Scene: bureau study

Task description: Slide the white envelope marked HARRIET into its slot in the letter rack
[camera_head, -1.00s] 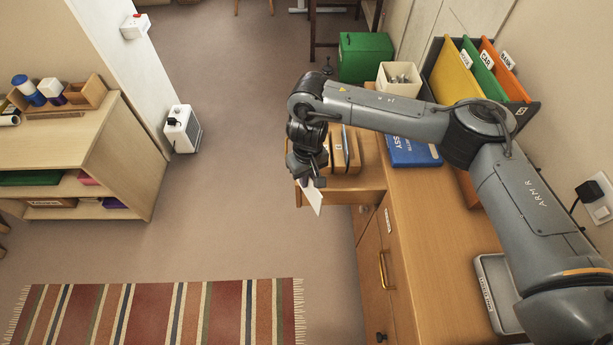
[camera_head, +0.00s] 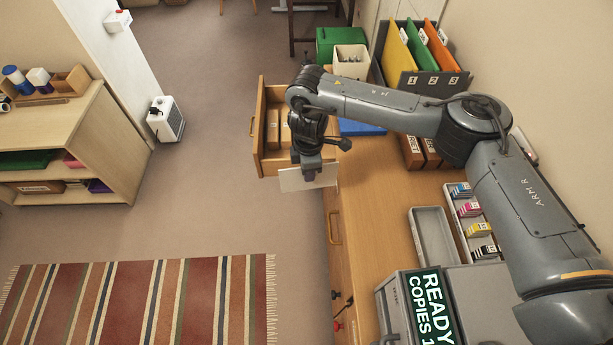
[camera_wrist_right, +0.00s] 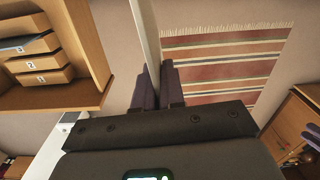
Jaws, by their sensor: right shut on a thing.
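A white envelope (camera_head: 292,181) hangs from my right gripper (camera_head: 311,174), with its broad face toward the head camera. No name is readable on it. In the right wrist view the envelope (camera_wrist_right: 146,38) shows nearly edge-on, clamped between the dark fingers of the gripper (camera_wrist_right: 158,84). It is held in front of an open drawer, clear of any slot. I cannot make out a letter rack for certain. Brown upright pieces with white labels (camera_head: 413,152) stand on the desk, partly behind my right arm.
The open drawer (camera_head: 260,125) sticks out left of the desk (camera_head: 375,215) and holds numbered wooden blocks (camera_wrist_right: 40,62). A grey file rack (camera_head: 436,82) with coloured folders stands at the back. A printer (camera_head: 395,300), a grey tray (camera_head: 432,238) and ink cartridges (camera_head: 470,209) occupy the near desk.

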